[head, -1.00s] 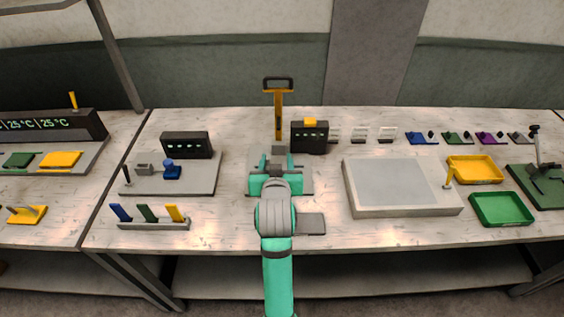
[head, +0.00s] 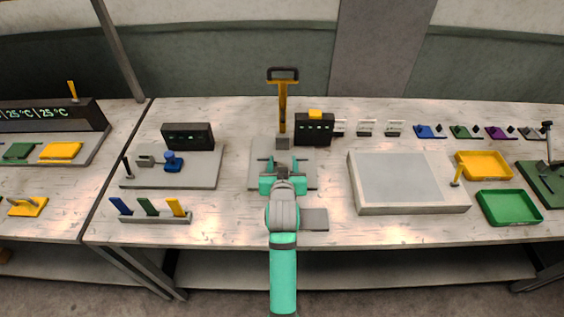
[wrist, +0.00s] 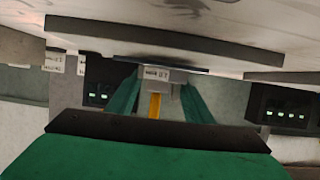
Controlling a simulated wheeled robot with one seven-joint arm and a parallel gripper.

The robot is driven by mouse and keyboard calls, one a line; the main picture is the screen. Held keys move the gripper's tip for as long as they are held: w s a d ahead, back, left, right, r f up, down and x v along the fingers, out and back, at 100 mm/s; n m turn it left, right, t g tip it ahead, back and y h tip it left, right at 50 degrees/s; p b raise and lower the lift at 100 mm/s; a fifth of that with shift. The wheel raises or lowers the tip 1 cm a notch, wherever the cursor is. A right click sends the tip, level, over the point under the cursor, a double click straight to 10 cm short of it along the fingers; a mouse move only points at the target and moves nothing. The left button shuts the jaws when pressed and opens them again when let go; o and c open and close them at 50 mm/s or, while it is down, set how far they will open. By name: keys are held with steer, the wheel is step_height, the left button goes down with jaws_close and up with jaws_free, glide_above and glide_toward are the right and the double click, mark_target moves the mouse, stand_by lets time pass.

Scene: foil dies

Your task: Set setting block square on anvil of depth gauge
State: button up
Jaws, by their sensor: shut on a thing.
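The depth gauge has a yellow column (head: 282,112) with a dark handle at the back of a grey base plate (head: 256,148). A grey block (head: 283,142) stands at the column's foot. My gripper (head: 281,170) is over the plate, in front of that grey block. In the wrist view its two green fingers (wrist: 158,92) are shut on the setting block. The block is mostly hidden by the gripper in the head view. A labelled grey piece (wrist: 157,74) shows between the fingertips; I cannot tell whether it is the block or part of the gauge. Contact with the anvil is hidden.
A dark display box (head: 314,129) stands close behind right of the gauge. A large grey slab (head: 408,206) lies to the right, and a small grey pad (head: 314,219) at front. At left are a fixture plate (head: 205,178) and a rack of coloured tools (head: 155,217).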

steer(key=shift+f, duration=0.3)
steer(key=shift+f, duration=0.35)
steer(key=o, duration=1.3)
steer(key=shift+a+f, duration=0.1)
steer(key=shift+f, duration=0.05)
steer(key=shift+c, duration=0.2)
steer(key=shift+o, duration=0.2)
steer(key=shift+f, duration=0.1)
steer(key=shift+s, duration=0.1)
steer(key=shift+r, duration=0.25)
steer(key=v, duration=0.6)
steer(key=r+v, duration=0.1)
steer(key=v, duration=0.5)
steer(key=shift+r, duration=0.2)
